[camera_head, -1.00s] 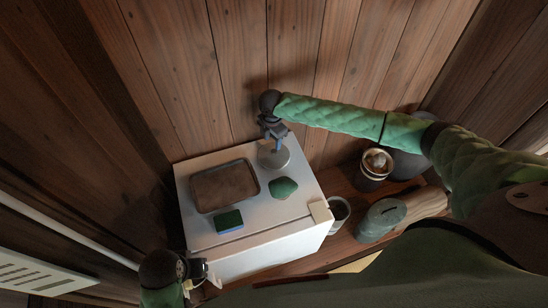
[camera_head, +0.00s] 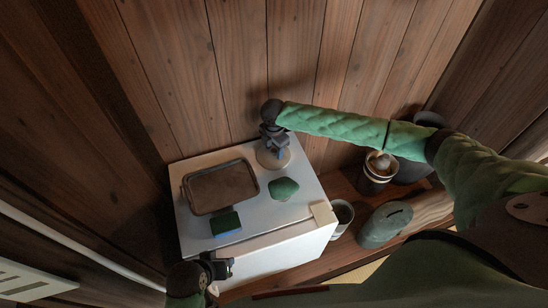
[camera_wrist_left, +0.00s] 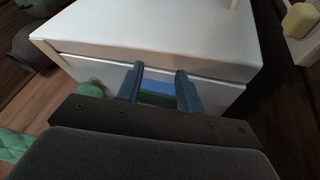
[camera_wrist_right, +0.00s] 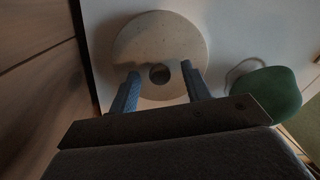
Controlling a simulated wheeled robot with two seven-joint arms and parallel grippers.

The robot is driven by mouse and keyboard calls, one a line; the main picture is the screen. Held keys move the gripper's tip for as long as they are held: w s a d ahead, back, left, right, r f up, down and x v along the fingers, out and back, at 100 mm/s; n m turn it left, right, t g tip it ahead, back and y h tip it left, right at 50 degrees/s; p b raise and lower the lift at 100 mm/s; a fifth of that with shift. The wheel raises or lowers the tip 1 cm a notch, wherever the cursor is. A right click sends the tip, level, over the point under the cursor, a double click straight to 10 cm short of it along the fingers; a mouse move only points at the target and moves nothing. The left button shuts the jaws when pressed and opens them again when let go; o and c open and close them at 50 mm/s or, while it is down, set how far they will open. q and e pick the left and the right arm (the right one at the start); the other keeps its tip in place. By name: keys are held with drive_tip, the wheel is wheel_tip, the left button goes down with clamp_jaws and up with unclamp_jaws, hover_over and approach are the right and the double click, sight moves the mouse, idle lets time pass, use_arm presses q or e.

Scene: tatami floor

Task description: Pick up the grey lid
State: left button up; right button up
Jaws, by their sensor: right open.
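The grey lid (camera_head: 274,157) is a round, pale disc lying near the back edge of the white cabinet top. In the right wrist view the grey lid (camera_wrist_right: 160,35) shows a dark round knob or hole at its centre. My right gripper (camera_head: 270,146) is open and comes down over the lid. In the right wrist view its fingers (camera_wrist_right: 159,80) stand apart on either side of that dark centre, with nothing visibly gripped. My left gripper (camera_head: 226,268) is at the cabinet's front.
On the white cabinet (camera_head: 262,215) are a brown-filled tray (camera_head: 221,187), a green rounded object (camera_head: 284,189) and a green-and-blue sponge (camera_head: 226,223). A cup (camera_head: 342,213), a canister (camera_head: 378,170) and a green container (camera_head: 386,226) stand to its right. A wooden wall rises behind.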

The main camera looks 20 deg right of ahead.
clamp_jaws()
drive_tip(key=shift+r, duration=0.15)
